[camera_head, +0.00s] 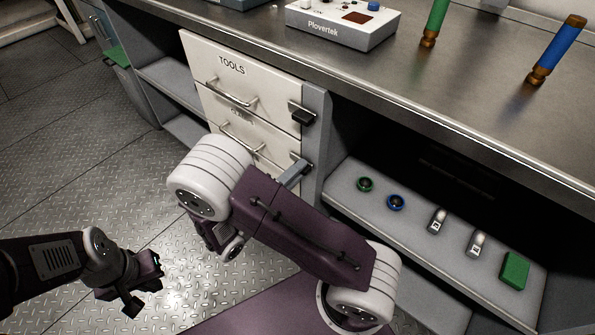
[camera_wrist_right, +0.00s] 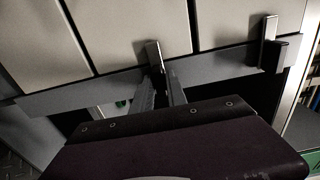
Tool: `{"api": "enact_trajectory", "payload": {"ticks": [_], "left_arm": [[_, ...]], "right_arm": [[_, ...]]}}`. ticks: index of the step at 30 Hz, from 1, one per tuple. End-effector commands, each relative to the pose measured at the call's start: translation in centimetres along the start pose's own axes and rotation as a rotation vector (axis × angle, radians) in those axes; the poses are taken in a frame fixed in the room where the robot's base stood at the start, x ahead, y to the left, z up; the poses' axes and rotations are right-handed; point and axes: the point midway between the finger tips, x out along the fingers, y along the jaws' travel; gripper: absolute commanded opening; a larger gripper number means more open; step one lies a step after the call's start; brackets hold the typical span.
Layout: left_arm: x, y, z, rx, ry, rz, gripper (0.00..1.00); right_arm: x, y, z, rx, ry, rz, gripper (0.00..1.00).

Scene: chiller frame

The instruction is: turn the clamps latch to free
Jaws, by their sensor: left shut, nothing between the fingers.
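The white drawer front marked TOOLS (camera_head: 232,66) has a dark latch (camera_head: 302,114) at its right edge. The latch at that lower drawer's edge (camera_head: 302,158) is partly covered by my right gripper (camera_head: 297,173). In the right wrist view this latch (camera_wrist_right: 153,52) stands at the fingertips of my right gripper (camera_wrist_right: 158,82). Whether the fingers press on it cannot be told. The TOOLS latch also shows there (camera_wrist_right: 270,38). My left gripper (camera_head: 145,296) is shut and empty over the floor.
The grey post (camera_head: 315,130) stands right of the drawers. The steel counter (camera_head: 450,90) carries a Plovertek box (camera_head: 340,26) and handled tools.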

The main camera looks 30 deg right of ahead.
Motion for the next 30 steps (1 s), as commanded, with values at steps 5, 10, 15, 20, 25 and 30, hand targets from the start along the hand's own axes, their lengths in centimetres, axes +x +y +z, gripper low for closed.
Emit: {"api": "enact_trajectory", "payload": {"ticks": [5,10,15,20,25,30], "left_arm": [[0.0,0.0,0.0,0.000,0.000,0.000,0.00],[-0.5,0.0,-0.1,0.000,0.000,0.000,0.00],[-1.8,0.0,-0.2,0.000,0.000,0.000,0.00],[-3.5,0.1,-0.4,0.000,0.000,0.000,0.00],[-5.2,0.1,-0.5,0.000,0.000,0.000,0.00],[-6.6,0.1,-0.7,0.000,0.000,0.000,0.00]], "right_arm": [[0.0,0.0,0.0,0.001,0.000,0.000,0.00],[0.0,-0.2,0.0,0.025,0.001,0.000,0.00],[0.0,-0.5,-0.1,0.102,0.001,0.000,0.00],[0.0,-0.7,-0.1,0.226,0.002,0.001,0.00],[0.0,-0.8,-0.1,0.386,0.002,0.001,0.00],[0.0,-0.8,-0.2,0.548,0.002,0.000,0.00]]}}
